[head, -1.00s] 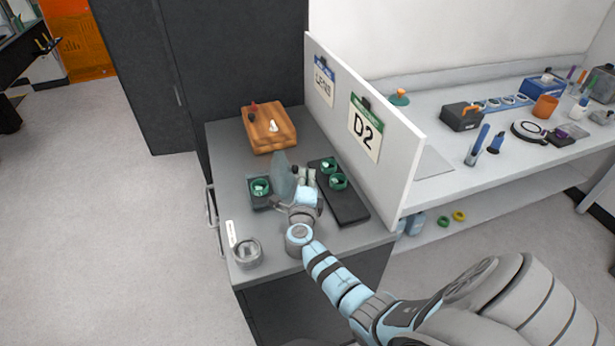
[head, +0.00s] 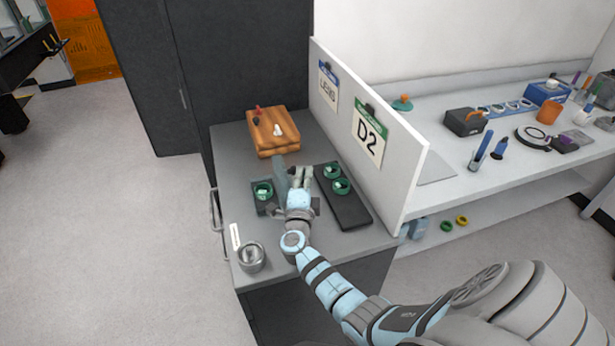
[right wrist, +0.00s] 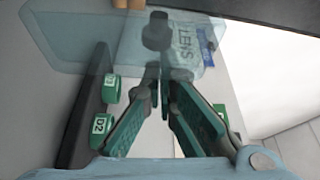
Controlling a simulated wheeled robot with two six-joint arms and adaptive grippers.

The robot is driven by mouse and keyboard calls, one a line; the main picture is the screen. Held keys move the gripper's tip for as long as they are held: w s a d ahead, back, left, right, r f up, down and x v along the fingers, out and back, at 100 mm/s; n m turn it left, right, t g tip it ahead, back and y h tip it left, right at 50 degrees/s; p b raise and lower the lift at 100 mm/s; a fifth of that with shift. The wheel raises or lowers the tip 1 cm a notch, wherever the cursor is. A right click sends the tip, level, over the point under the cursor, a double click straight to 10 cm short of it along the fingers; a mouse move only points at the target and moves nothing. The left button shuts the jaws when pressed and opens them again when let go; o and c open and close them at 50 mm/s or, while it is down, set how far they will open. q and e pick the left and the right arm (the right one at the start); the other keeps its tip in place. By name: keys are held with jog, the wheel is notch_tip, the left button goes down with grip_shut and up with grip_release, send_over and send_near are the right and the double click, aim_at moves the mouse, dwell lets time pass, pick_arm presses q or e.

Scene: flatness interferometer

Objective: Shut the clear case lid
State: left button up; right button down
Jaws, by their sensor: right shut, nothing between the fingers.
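The clear case lid (head: 281,172) stands raised, a bluish see-through panel at the right side of a small dark case (head: 263,207). A green ring piece (head: 263,191) sits in the case. My right gripper (head: 298,176) is shut and empty, close to the right of the lid. In the right wrist view the lid (right wrist: 65,38) spans the top, overlapping the region of my shut fingertips (right wrist: 163,78). I cannot tell whether they touch it. My left gripper is not in view.
A dark tray (head: 350,211) with two green ring pieces (head: 341,186) lies right of my gripper, beside the white partition (head: 400,180). A wooden box (head: 273,138) stands behind. A metal cup (head: 251,257) stands at the front left. Bare grey top lies left of the case.

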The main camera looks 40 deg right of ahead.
aim_at(283, 175)
jog(key=a+n, duration=0.1)
jog(key=n, duration=0.1)
jog(key=w+a+r+n+t, duration=0.1)
jog(key=n, duration=0.1)
jog(key=a+r+n+t, duration=0.1)
jog(key=n, duration=0.1)
jog(key=shift+w+a+r+h, duration=0.15)
jog(key=shift+a+r+h, duration=0.1)
jog(key=shift+h, duration=0.05)
jog(key=n, duration=0.1)
jog(key=a+n+t, duration=0.1)
jog(key=a+n, duration=0.1)
jog(key=shift+w+r, duration=0.25)
jog(key=shift+w, duration=0.1)
jog(key=shift+w+a+n+t+y+b, duration=0.2)
jog(key=shift+a+n+t+y, duration=0.25)
jog(key=shift+n, duration=0.55)
jog(key=shift+w+a+n+t+y+b, duration=0.25)
jog(key=shift+a+n+t, duration=0.3)
jog(key=shift+n, duration=0.45)
jog(key=shift+r, duration=0.1)
